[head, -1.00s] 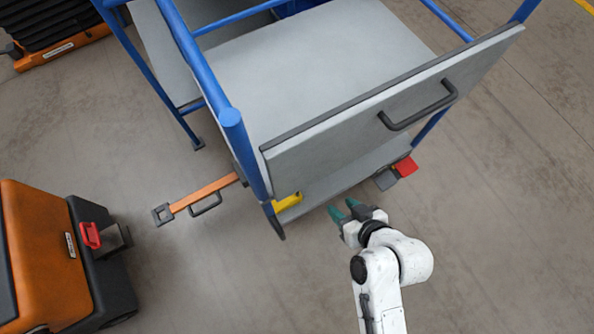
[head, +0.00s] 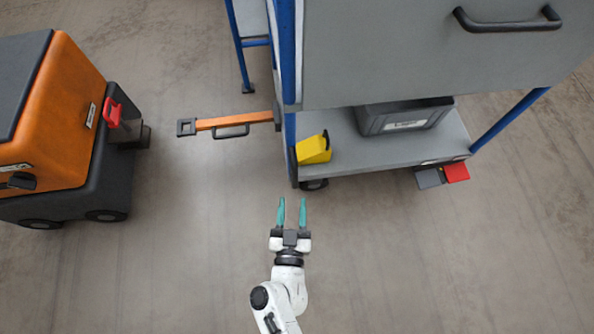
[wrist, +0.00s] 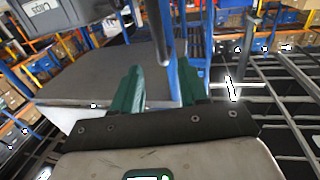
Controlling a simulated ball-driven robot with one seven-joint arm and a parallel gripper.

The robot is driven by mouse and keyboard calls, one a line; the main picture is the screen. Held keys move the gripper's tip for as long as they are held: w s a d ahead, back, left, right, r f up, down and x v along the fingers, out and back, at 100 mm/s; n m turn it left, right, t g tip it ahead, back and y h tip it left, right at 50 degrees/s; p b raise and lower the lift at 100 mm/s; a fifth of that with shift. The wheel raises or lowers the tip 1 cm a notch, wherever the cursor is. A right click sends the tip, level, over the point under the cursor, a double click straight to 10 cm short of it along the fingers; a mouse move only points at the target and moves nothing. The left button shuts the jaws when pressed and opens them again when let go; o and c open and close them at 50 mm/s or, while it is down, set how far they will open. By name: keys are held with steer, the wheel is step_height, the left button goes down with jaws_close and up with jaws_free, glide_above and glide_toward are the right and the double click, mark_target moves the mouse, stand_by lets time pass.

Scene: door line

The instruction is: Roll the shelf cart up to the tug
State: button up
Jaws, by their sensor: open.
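The shelf cart (head: 390,55) has blue posts and grey panels and fills the upper right of the head view. A dark handle (head: 508,24) is on its front panel. An orange drawbar (head: 235,122) with a square end and a small dark grip reaches left from its side toward the orange and black tug (head: 62,120). A clear gap lies between the drawbar end and the tug's red-topped coupling (head: 114,113). My gripper (head: 292,203) is open and empty, its teal fingers pointing at the cart's lower left corner, apart from it. In the wrist view, a blue post stands beyond the fingers (wrist: 160,85).
The lower shelf holds a grey bin (head: 400,116) and a yellow object (head: 314,149). A red pedal (head: 456,172) and a grey pedal (head: 429,179) sit at its lower right. Floor around my arm is free.

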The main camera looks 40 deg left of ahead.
mark_target(294, 175)
steer(key=b+x, duration=0.3)
steer(key=x, duration=0.7)
steer(key=shift+w+a+r, duration=0.1)
jaws_close()
stand_by(0.3)
